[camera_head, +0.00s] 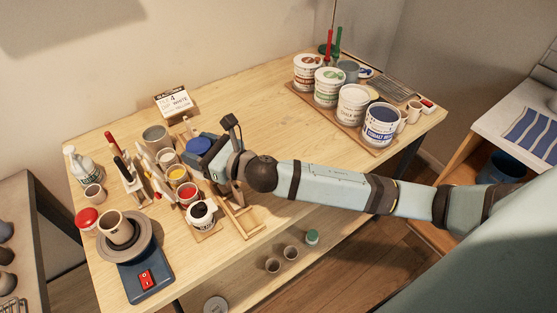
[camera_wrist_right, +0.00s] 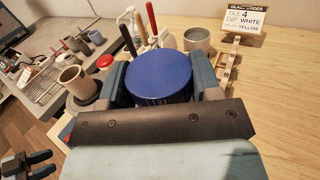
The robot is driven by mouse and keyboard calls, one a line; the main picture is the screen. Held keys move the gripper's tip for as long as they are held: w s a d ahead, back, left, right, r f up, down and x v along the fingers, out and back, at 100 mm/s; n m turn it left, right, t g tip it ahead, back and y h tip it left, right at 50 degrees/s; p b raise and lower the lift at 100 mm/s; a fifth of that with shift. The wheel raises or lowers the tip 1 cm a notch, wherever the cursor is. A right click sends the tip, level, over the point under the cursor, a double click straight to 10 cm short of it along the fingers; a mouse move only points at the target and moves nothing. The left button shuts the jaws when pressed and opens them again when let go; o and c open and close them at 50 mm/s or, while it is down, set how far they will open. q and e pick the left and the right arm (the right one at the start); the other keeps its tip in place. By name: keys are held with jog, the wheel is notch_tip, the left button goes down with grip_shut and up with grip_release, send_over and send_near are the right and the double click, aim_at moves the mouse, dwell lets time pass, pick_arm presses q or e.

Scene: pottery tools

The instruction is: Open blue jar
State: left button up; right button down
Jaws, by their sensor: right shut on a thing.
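A round blue lid (camera_head: 199,144) with a ridged side sits between the fingers of my right gripper (camera_head: 207,158) in the head view. The right wrist view shows the lid (camera_wrist_right: 157,80) from above, with a finger pressed on each side. What is under the lid is hidden, so I cannot tell whether it sits on a jar. A white tub with a blue label (camera_head: 381,133) stands on a board at the right and shows dark blue inside its rim. My left gripper (camera_wrist_right: 29,164) shows empty and open at the lower left of the right wrist view.
Open paint pots (camera_head: 178,173) stand close to my right gripper. A potter's wheel (camera_head: 128,240) with a clay cup is at the left front. A sign (camera_head: 173,102) stands at the back. The table between the gripper and the tubs is clear.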

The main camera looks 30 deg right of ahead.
jog(key=w+d+r+m+t+h+b, duration=0.1)
jog(key=d+r+m+h+b, duration=0.2)
jog(key=d, duration=0.6)
jog(key=w+d+m+t+h+b, duration=0.15)
jog(key=d+b, duration=0.25)
jog(key=d, duration=0.5)
jog(key=d+r+m+t+h+b, duration=0.1)
jog(key=d+r+h+b, duration=0.2)
jog(key=d, duration=0.6)
jog(key=shift+g, duration=0.25)
jog(key=f+b, duration=0.1)
jog(key=f, duration=0.5)
jog(key=f+b, duration=0.1)
jog(key=f, duration=0.6)
jog(key=f+b, duration=0.1)
jog(key=f, duration=0.6)
jog(key=shift+a+b, duration=0.25)
jog(key=shift+b, duration=0.15)
pick_arm(q)
notch_tip(320, 180, down, 13)
jog(key=d, duration=0.1)
jog(key=shift+w+r+n+g, duration=0.2)
jog(key=shift+w+n+g, duration=0.1)
jog(key=shift+w, duration=0.1)
jog(key=shift+a, duration=0.1)
pick_arm(e)
jog(key=shift+f, duration=0.15)
jog(key=shift+c, duration=1.5)
grip_release()
